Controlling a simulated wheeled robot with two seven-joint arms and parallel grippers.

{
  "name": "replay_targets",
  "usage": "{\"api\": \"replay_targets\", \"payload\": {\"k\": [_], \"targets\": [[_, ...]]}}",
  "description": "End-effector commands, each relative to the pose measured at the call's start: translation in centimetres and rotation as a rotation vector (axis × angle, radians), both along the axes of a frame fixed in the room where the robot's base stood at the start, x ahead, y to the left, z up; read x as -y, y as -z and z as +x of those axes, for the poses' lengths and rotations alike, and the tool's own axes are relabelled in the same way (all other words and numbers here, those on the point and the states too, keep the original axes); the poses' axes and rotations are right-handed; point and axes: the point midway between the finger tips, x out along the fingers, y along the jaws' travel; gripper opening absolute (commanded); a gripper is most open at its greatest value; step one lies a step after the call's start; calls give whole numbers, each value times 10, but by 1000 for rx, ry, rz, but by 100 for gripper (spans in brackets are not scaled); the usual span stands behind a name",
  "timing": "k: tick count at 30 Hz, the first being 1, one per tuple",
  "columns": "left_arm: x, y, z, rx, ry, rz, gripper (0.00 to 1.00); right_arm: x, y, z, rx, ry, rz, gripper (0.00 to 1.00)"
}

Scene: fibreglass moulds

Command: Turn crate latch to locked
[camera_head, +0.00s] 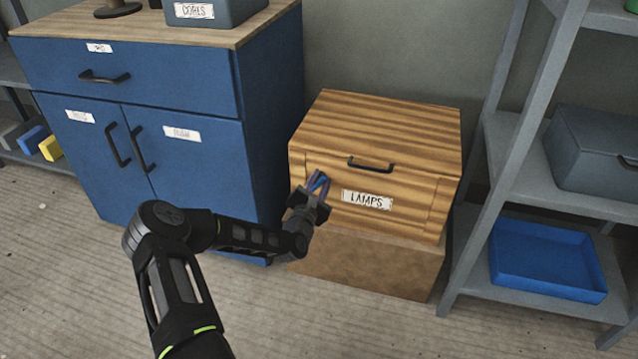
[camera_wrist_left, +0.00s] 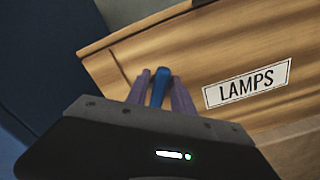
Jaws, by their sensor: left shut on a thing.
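A wooden crate (camera_head: 390,128) with a black handle (camera_head: 371,164) and a LAMPS label (camera_head: 367,200) sits on a brown block against the wall. My left gripper (camera_head: 319,182) is at the left part of the crate's front face. It is shut on a blue latch (camera_wrist_left: 159,87), which stands between the two purple fingers in the left wrist view. The fingers hide part of the latch and its base, so its exact turn is hard to tell. The crate front also shows in the left wrist view (camera_wrist_left: 215,50). My right gripper is not in view.
A blue cabinet (camera_head: 180,100) with black handles stands just left of the crate. A grey shelf unit (camera_head: 500,150) stands to the right, with a blue tray (camera_head: 548,262) low down and a grey box (camera_head: 592,150) above. The floor in front is clear.

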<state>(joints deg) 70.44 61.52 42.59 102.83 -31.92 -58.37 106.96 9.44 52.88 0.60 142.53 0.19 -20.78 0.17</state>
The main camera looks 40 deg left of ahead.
Motion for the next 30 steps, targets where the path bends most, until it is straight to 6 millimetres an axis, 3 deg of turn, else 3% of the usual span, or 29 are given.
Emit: {"api": "replay_targets", "payload": {"k": [30], "targets": [[5, 10, 1, -295, 1, 842, 0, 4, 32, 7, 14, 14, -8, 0]]}}
